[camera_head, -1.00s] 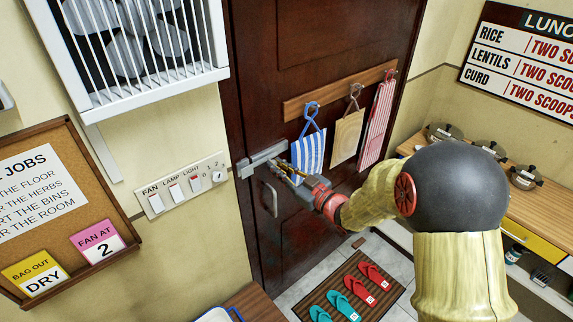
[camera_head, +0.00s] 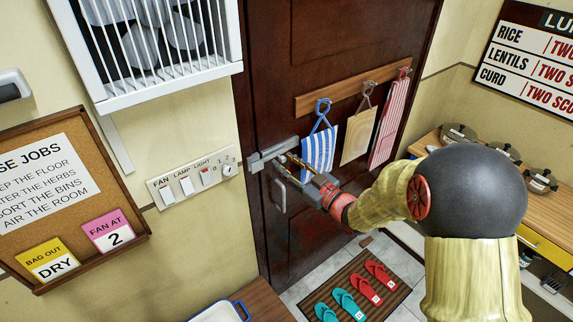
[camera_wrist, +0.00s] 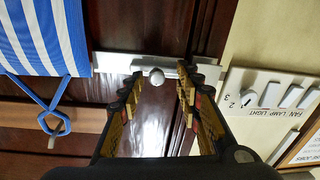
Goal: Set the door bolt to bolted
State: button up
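The door bolt (camera_head: 270,154) is a grey metal bar on the left edge of the dark brown door (camera_head: 330,60), near the frame. In the wrist view the bolt (camera_wrist: 112,63) runs across the picture, with a round pale knob (camera_wrist: 156,77) on it. My gripper (camera_head: 290,168) is at the bolt in the head view. In the wrist view my gripper (camera_wrist: 160,88) is open, its fingers apart on either side of the knob. I cannot tell whether they touch it. I cannot tell whether the bolt's end sits in the keeper.
A door handle (camera_head: 280,196) is just below the bolt. A blue-striped cloth (camera_head: 319,150) hangs close to the right of my gripper. A switch panel (camera_head: 195,180) is on the wall to the left. Slippers lie on a mat (camera_head: 335,284) on the floor.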

jog(key=v, duration=1.2)
